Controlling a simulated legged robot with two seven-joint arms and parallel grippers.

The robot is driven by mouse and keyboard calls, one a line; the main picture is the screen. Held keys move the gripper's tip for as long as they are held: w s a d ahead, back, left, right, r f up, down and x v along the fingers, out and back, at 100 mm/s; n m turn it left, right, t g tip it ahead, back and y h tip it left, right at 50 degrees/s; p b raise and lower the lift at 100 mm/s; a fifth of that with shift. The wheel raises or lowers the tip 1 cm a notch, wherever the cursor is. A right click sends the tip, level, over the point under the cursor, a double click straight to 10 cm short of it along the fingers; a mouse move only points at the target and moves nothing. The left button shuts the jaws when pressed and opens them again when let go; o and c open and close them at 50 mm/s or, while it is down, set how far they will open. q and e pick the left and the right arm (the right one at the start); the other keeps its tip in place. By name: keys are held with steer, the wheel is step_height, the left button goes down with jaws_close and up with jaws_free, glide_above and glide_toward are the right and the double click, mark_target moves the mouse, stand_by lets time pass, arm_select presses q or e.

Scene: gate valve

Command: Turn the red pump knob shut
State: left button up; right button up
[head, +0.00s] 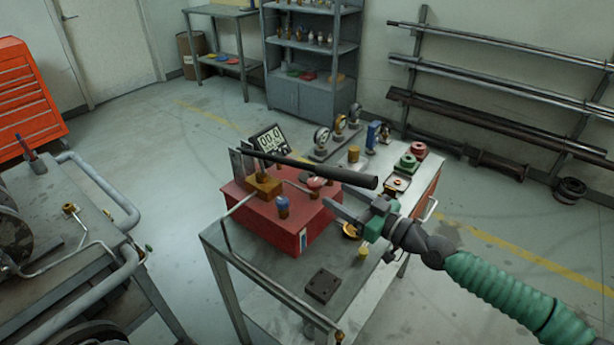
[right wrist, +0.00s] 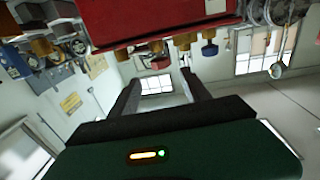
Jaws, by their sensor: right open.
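The red pump (head: 285,212) is a box on the metal table, with a long black lever (head: 320,171) across its top. A small red knob (head: 317,183) sits at the box's right end, partly under the lever. My right gripper (head: 336,208) is open and empty, its fingers just right of the box near the knob. In the right wrist view the red pump body (right wrist: 150,18) fills the top. A small reddish part (right wrist: 160,62), perhaps the knob, shows beyond and between the spread fingers (right wrist: 160,88). My left gripper is not in view.
A blue-capped fitting (head: 283,203) stands on the box's front. A digital display (head: 270,138), gauges (head: 322,138) and red and green valve parts (head: 408,162) stand behind and right. A dark block (head: 323,285) lies in front. A cart (head: 70,240) is at left.

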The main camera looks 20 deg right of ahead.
mark_target(309, 180)
steer(key=x, duration=1.1)
steer(key=shift+w+a+f, duration=0.2)
steer(key=shift+w+a, duration=0.1)
steer(key=shift+d, duration=0.2)
steer(key=shift+c, duration=0.5)
steer(key=shift+a+r, duration=0.1)
jaws_close()
